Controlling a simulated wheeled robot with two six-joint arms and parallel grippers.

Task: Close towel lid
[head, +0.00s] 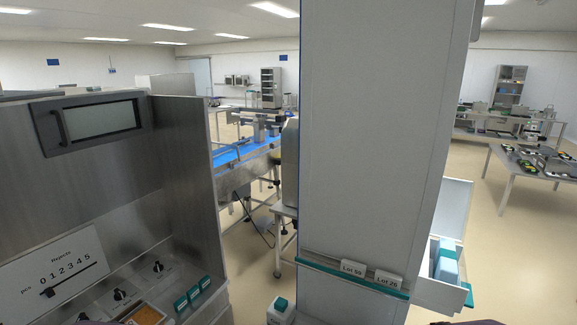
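A pale open box (424,297) is fixed at the right side of the tall grey column. A light flat panel (457,208), which looks like its raised lid, stands up behind it. White and teal items (446,264) show inside the opening. The column hides the box's left part, so I cannot tell how the panel is hinged. I see no other lid or towel. Neither gripper is in view; only small dark shapes show at the bottom edge.
The grey column (375,130) blocks the middle. A steel cabinet (180,150) with knobs and a window stands close at left. A ledge with lot cards (352,268) crosses the column. A blue conveyor (235,157) lies behind. Open floor (500,260) is at right.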

